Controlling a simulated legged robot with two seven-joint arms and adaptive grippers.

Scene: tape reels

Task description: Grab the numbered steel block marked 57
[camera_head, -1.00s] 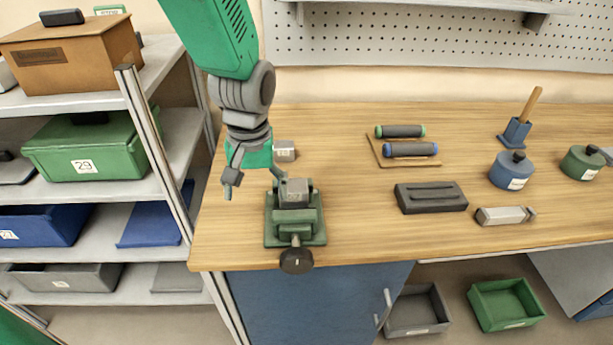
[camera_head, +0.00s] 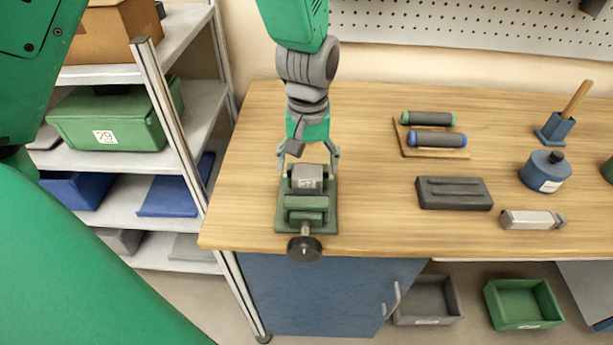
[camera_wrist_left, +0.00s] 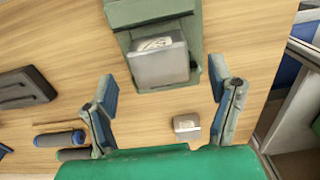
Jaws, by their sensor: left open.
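A grey steel block (camera_head: 308,178) sits upright in the jaws of a green vise (camera_head: 306,217) near the bench's front edge. Its label is small and seems to read 57. The block also shows in the wrist view (camera_wrist_left: 160,68), its label blurred. My left gripper (camera_head: 308,160) is open just behind and above the block, fingers spread to either side, not visibly touching it. In the wrist view the fingers (camera_wrist_left: 162,88) flank the block's near end. A second, smaller labelled block (camera_wrist_left: 187,127) lies on the bench nearer my palm. My right gripper is out of view.
The vise handle knob (camera_head: 305,249) overhangs the bench edge. To the right are a dark grey slotted block (camera_head: 454,193), two rollers on a wooden board (camera_head: 432,153), a metal bar (camera_head: 532,220) and a blue pot (camera_head: 546,172). A shelf rack (camera_head: 165,110) stands left.

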